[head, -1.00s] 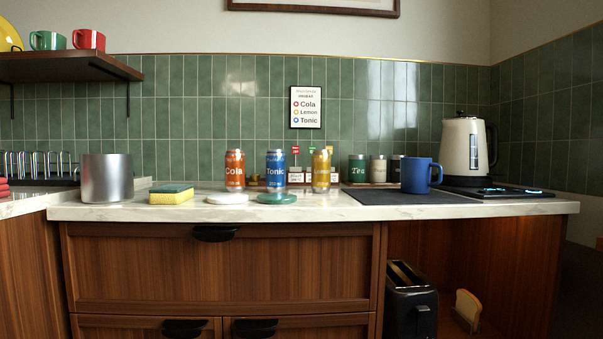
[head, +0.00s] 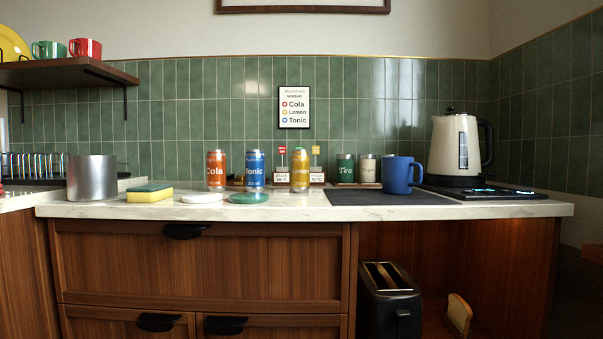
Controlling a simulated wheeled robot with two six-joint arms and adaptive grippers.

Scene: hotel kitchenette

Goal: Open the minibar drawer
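A wide wooden drawer (head: 200,265) sits under the counter in the head view, with a black cup-shaped handle (head: 187,231) at its top edge. It looks shut, its front flush with the cabinet frame. Below it are two more wooden fronts, a left one with a black handle (head: 159,322) and a right one with a black handle (head: 226,325); both look shut and are cut off by the picture's lower edge. Which front is the minibar drawer is not marked. Neither of my grippers is in view.
The marble counter (head: 330,211) holds a metal pot (head: 92,178), a sponge (head: 150,193), an orange can (head: 216,171), a blue can (head: 255,171), a yellow can (head: 300,172), a blue mug (head: 399,175) and a kettle (head: 455,148). A black toaster (head: 389,298) stands in the open bay at right.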

